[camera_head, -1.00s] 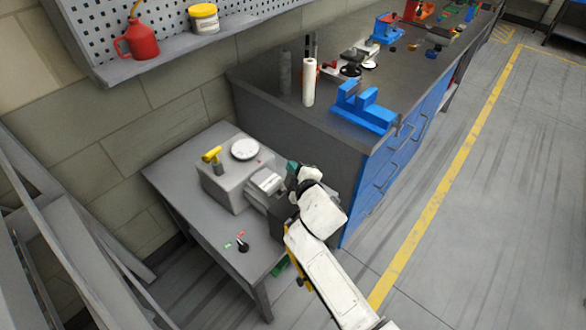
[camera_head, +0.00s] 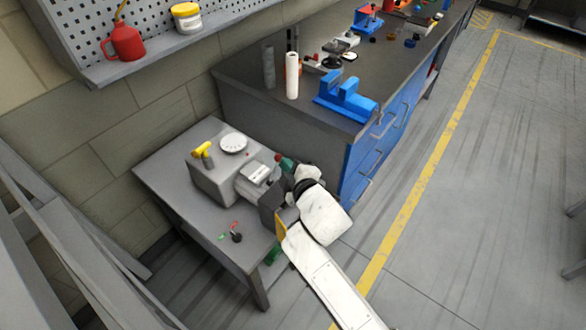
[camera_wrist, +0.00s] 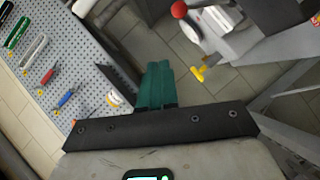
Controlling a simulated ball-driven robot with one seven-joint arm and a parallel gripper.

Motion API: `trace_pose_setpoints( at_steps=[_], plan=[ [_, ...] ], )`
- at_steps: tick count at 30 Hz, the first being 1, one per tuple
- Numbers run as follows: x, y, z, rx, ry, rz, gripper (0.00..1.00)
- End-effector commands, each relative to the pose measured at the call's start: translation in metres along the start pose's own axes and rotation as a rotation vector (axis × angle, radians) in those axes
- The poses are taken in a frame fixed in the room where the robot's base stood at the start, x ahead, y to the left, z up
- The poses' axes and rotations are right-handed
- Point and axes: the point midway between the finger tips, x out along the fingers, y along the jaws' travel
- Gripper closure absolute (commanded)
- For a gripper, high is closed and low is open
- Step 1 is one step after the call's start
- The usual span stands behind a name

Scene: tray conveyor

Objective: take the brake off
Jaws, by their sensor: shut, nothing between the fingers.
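On a low grey table stands a grey box (camera_head: 212,184) with a yellow T-shaped handle (camera_head: 203,150) and a round white dial (camera_head: 233,143) on top. The yellow handle (camera_wrist: 199,73) also shows in the wrist view. A small black lever (camera_head: 236,237) stands near the table's front edge, beside a red mark (camera_head: 235,225) and a green mark (camera_head: 222,237). No readable label shows which part is the brake. My gripper (camera_head: 285,163) is right of the box, above the table's right side, apart from both handles. Its teal fingers (camera_wrist: 155,85) are shut and empty.
A grey workbench (camera_head: 300,110) with a blue vise (camera_head: 345,98) stands close behind and right of my gripper. A pegboard shelf (camera_head: 145,62) with a red oil can (camera_head: 125,42) hangs on the wall. Grey rails (camera_head: 50,225) stand at left. Open floor lies at right.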

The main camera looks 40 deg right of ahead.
Motion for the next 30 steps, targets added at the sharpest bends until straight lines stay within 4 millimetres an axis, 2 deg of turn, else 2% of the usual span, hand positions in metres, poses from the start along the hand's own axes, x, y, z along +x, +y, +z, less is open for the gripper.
trace_pose_setpoints(
  at_steps=[3,8,26,30],
  plan=[
    [-0.015,0.003,0.001,0.001,0.001,0.001,1.0],
    [-0.025,0.005,0.001,0.001,0.0,0.001,1.0],
    [-0.027,0.006,0.001,0.001,0.0,0.001,1.0],
    [-0.033,-0.002,0.012,0.045,-0.038,-0.032,1.0]
  ],
)
